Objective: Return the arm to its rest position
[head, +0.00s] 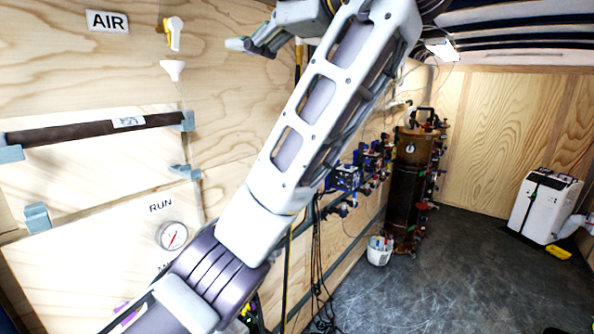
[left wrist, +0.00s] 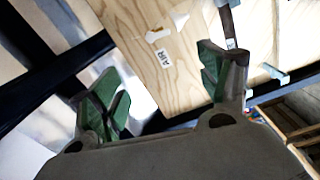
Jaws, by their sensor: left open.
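My left arm crosses the middle of the head view, rising from the lower left to the top right. My left gripper (head: 262,42) shows at the top of the head view, in front of the wooden wall and to the right of the yellow-handled valve. In the left wrist view, the left gripper (left wrist: 165,90) has its two green-padded fingers wide apart with nothing between them. The AIR sign (left wrist: 163,58) and wooden wall show beyond the fingers. My right gripper is in neither view.
The wooden wall carries the AIR sign (head: 107,21), a yellow valve (head: 174,34), a dark tube (head: 95,131) in grey brackets and a gauge (head: 172,236). A brown cylinder (head: 408,180), a white bucket (head: 379,250) and a white machine (head: 543,205) stand farther back. The dark floor (head: 460,275) is mostly clear.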

